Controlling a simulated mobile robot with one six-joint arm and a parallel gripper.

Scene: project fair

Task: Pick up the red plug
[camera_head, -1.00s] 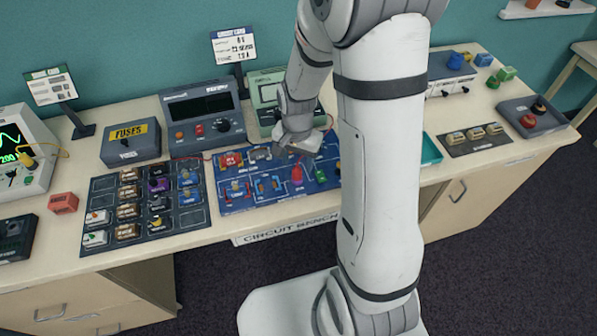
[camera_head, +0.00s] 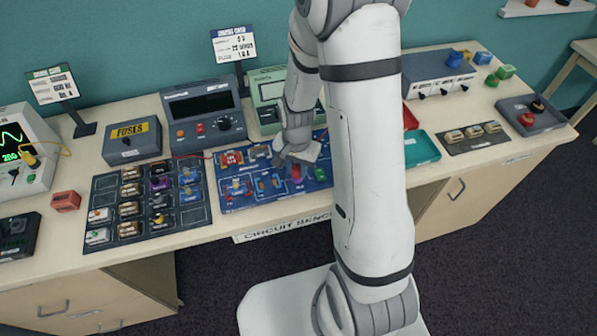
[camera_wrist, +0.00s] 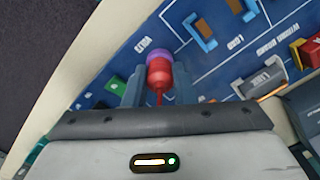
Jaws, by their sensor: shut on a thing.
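The red plug (camera_wrist: 159,74) shows in the wrist view between the two fingers of my gripper (camera_wrist: 158,88), with a purple part at its far end. My gripper is shut on it, over the blue circuit board. In the head view the red plug (camera_head: 297,171) is a small red patch below my gripper (camera_head: 291,163), partly hidden by it. The blue circuit board (camera_head: 237,203) lies on the bench. I cannot tell whether the plug touches the board.
A green piece (camera_head: 320,174) stands on the board just right of the plug. A dark tray of components (camera_head: 105,222) lies left of the board. A meter box (camera_head: 203,118) and a green-faced device (camera_head: 268,92) stand behind. A teal tray (camera_head: 422,148) lies to the right.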

